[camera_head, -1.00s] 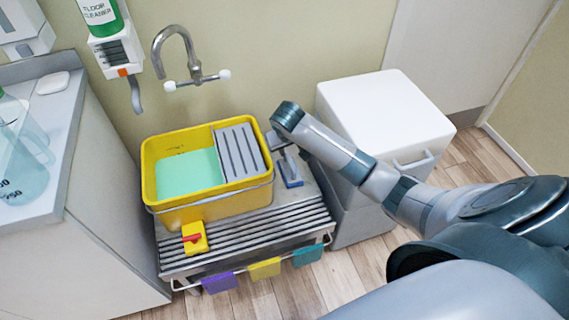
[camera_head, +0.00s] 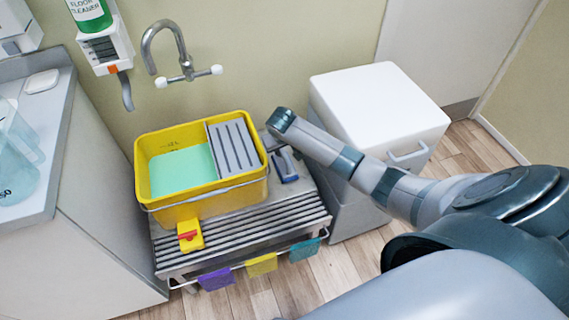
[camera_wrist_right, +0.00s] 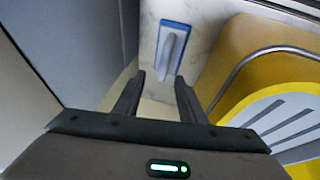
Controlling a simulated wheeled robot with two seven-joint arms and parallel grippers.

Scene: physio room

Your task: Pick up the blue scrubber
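The blue scrubber (camera_head: 287,166) has a flat blue base and a grey handle. It lies on the metal stand, just right of the yellow bucket (camera_head: 197,210). In the right wrist view the scrubber (camera_wrist_right: 173,50) lies beyond the fingertips, a little right of the middle between them. My right gripper (camera_wrist_right: 160,82) is open with nothing between its fingers. In the head view the right gripper (camera_head: 274,140) is above and behind the scrubber, apart from it and partly hidden by its own wrist. My left gripper is in neither view.
The bucket, with green liquid and a grey wringer (camera_head: 235,147), stands close to the scrubber's left. A white-topped cabinet (camera_head: 378,100) stands to the right. A tap (camera_head: 185,70) is on the wall. A yellow and red item (camera_head: 190,235) lies on the slatted stand (camera_head: 245,225).

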